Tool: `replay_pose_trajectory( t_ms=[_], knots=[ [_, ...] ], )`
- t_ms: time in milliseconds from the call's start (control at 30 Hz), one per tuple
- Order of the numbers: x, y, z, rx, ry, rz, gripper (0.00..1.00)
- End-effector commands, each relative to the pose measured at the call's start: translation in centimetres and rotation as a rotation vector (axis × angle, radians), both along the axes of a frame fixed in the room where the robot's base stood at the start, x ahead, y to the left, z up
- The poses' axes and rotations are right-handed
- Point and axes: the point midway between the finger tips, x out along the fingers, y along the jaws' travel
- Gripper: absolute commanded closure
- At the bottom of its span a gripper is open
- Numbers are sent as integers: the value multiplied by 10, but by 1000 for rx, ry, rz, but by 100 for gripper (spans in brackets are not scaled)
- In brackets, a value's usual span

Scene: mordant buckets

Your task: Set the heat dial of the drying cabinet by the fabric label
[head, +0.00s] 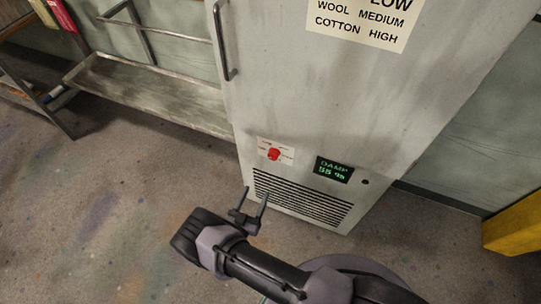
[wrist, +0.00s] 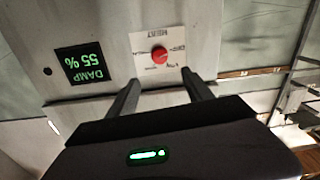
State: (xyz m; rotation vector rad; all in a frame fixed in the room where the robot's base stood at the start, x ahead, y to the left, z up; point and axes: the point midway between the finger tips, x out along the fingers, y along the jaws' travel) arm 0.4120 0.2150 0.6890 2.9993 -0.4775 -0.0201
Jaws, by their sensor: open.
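The drying cabinet (head: 290,90) is a tall grey metal box with a handle on its left side. A red heat dial (head: 273,154) sits on a white plate low on its front; the dial also shows in the wrist view (wrist: 159,55). Its setting is too small to read surely. The fabric label (head: 362,18) reads wool medium and cotton high; its top line is cut off, ending in "LOW". My gripper (head: 255,195) is open and empty, below the dial in the head view and apart from it. In the wrist view the fingers (wrist: 160,85) point toward the dial from either side.
A dark display (head: 334,170) right of the dial reads damp 55 % in green. A vent grille (head: 300,200) lies below the dial. A metal shelf (head: 150,90) stands at the left, and a yellow object (head: 512,228) at the right edge. The floor at left is clear.

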Motion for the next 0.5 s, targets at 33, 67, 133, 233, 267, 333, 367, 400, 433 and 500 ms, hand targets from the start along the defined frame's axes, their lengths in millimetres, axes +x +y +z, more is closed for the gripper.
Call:
replay_pose_trajectory(
  t_ms=[33,67,133,233,267,333,367,400,433,500],
  knots=[
    [11,-5,-1,2,0,-7,41],
    [18,-8,-2,2,0,-8,41],
    [39,-15,-3,3,0,-9,41],
    [69,-25,-3,3,0,-9,41],
    [78,-28,-3,3,0,-9,41],
    [98,-34,-3,4,-1,-8,41],
    [105,-36,-3,4,-1,-7,41],
    [115,-40,-3,3,0,-7,41],
    [121,-42,-3,3,0,-7,41],
    [134,-46,-2,3,0,-6,41]
  ],
)
